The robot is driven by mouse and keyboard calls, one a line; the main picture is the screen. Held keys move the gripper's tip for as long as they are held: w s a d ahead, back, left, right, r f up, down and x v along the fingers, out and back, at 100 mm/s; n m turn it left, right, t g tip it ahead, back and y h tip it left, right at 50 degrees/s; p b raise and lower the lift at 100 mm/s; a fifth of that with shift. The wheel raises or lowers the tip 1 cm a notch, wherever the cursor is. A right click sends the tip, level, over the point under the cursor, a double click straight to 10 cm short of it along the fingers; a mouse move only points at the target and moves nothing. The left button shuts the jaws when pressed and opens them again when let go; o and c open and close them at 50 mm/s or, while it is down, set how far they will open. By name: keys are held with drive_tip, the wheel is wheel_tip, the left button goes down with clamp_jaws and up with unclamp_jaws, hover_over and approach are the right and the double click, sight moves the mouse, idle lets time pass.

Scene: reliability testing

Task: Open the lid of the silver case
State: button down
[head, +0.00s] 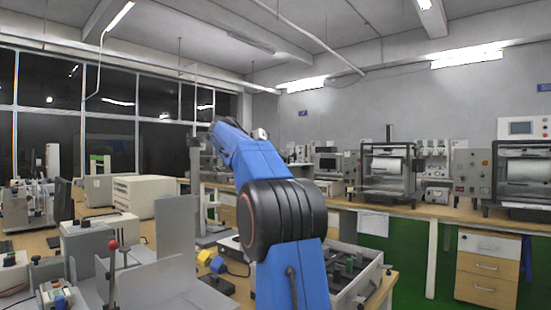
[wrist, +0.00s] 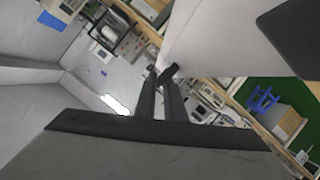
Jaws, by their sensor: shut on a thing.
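The silver case (head: 373,284) stands at the right end of the near bench in the head view, right of my blue arm. Its inside shows, with dark and green parts in it. My gripper (wrist: 164,80) points away in the wrist view, its two dark fingers close together. They are shut on a small dark piece (wrist: 168,72) at the edge of a large pale panel (wrist: 215,38), which looks like the case lid. In the head view my arm hides the gripper and the far left side of the case.
Yellow and blue parts (head: 211,262) lie left of my arm. Grey angled plates (head: 150,280) and a red-knobbed lever (head: 113,246) stand further left. A back bench (head: 400,209) carries several instruments. Green floor (head: 410,262) lies open right of the case.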

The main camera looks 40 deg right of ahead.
drive_tip(key=c, duration=2.2)
unclamp_jaws()
drive_tip(key=shift+o, duration=0.2)
drive_tip(key=shift+a, duration=0.15)
drive_tip(key=v, duration=1.7)
drive_tip(key=shift+a, duration=0.15)
